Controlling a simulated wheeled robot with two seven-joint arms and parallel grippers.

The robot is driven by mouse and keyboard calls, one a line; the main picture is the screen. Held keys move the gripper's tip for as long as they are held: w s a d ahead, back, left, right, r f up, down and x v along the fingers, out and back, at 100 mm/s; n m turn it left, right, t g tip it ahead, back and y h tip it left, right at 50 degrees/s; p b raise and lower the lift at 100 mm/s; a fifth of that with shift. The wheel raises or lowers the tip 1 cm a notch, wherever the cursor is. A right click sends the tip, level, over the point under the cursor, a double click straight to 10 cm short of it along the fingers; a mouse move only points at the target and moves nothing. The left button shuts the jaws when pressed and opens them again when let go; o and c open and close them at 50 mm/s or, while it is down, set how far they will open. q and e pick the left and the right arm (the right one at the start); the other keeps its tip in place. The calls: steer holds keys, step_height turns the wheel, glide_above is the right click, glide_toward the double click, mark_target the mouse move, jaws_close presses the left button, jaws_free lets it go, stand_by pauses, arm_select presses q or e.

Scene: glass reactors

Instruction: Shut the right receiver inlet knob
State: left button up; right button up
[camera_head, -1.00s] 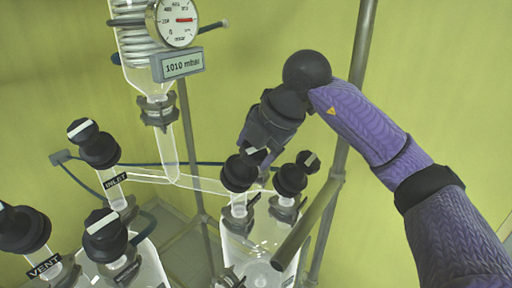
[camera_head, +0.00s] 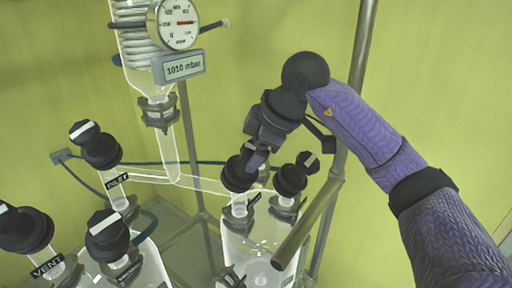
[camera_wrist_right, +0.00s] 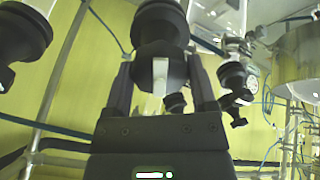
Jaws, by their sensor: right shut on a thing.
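The right receiver (camera_head: 262,248) is a clear glass vessel at the lower middle of the head view. Two black knobs stand on its top. My right gripper (camera_head: 248,163) reaches down from the upper right and is shut on the left one, the inlet knob (camera_head: 236,178). The fingers partly hide this knob, and its label is too small to read. In the wrist view the inlet knob (camera_wrist_right: 160,45) sits between the two fingers (camera_wrist_right: 162,85), with a white bar mark showing on it. My left gripper is not in view.
Another black knob (camera_head: 290,179) stands close on the right, beside a metal post (camera_head: 308,215). At left are knobs labelled INLET (camera_head: 101,151) and VENT (camera_head: 27,230), and another knob (camera_head: 107,234). A gauge and a 1010 mbar display (camera_head: 183,67) hang above.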

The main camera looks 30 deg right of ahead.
steer(key=shift+r+m+p, duration=0.15)
steer(key=shift+m+p, duration=0.35)
steer(key=shift+m, duration=0.4)
steer(key=m+p, duration=0.6)
steer(key=p, duration=0.3)
steer(key=shift+r, duration=0.15)
steer(key=shift+f+m+p, duration=0.2)
steer(key=shift+m+p, duration=0.6)
steer(key=shift+p, duration=0.3)
steer(key=o, duration=1.2)
steer(key=shift+c, duration=0.2)
steer(key=shift+d, duration=0.1)
